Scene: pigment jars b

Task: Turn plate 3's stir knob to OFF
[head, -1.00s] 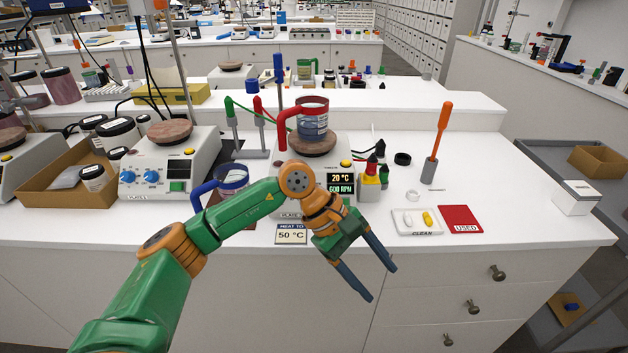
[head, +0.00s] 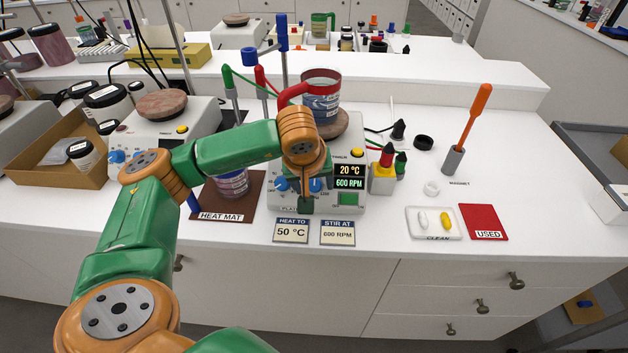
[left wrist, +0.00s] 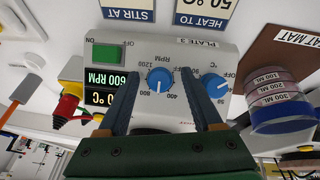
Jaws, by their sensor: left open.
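Plate 3 (head: 345,205) is a white hot plate with a display reading 20 °C and 600 RPM. A red-handled jar (head: 321,100) stands on its round top. In the left wrist view, which is upside down, the blue stir knob (left wrist: 160,80), marked RPM, lies between the open fingers of my left gripper (left wrist: 159,50). I cannot tell whether they touch it. The blue heat knob (left wrist: 215,86), marked °C, is just outside one finger. In the head view my left gripper (head: 305,205) points down at the panel and covers part of it. My right gripper is not in view.
A jar (head: 232,183) with a blue handle stands on the brown heat mat (head: 222,217) to the left. Cards (head: 291,231) reading 50 °C and 600 RPM lie in front.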

